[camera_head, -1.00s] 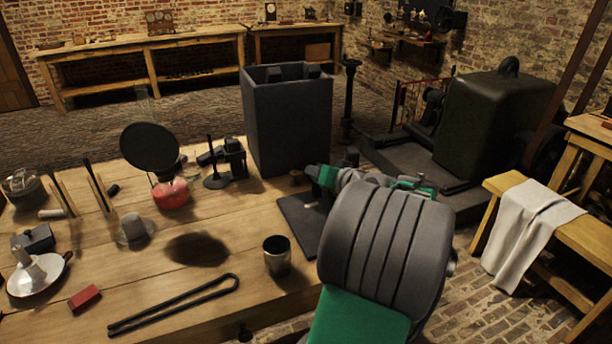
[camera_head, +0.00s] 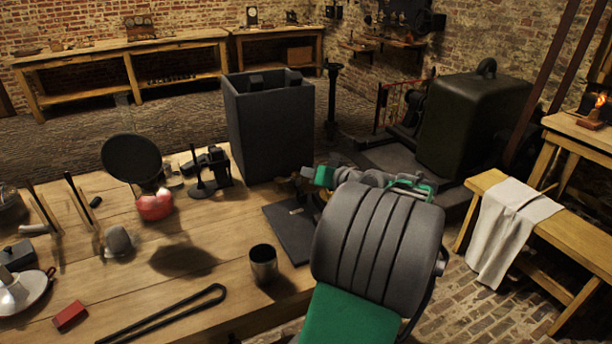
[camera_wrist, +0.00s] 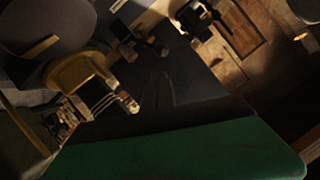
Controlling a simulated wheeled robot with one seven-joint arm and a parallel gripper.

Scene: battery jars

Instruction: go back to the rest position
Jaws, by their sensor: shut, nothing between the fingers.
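My arm shows in the head view as a large grey ribbed link with a green section, at the front right of the workbench (camera_head: 135,285). The far end of the arm, with my gripper (camera_head: 321,178), shows only partly behind that link, near a dark flat plate (camera_head: 293,228). The gripper is shut and nothing shows held in it; its fingers are hard to make out. The wrist view is dark and tilted, with a broad green surface (camera_wrist: 190,150) across the bottom and no clear fingertips.
A tall dark square jar (camera_head: 268,125) stands at the bench's back edge. A metal cup (camera_head: 263,265), a black U-shaped rod (camera_head: 165,315), a red block (camera_head: 70,316) and a round black disc (camera_head: 131,158) are left of the arm. A cloth-draped bench (camera_head: 512,230) stands right.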

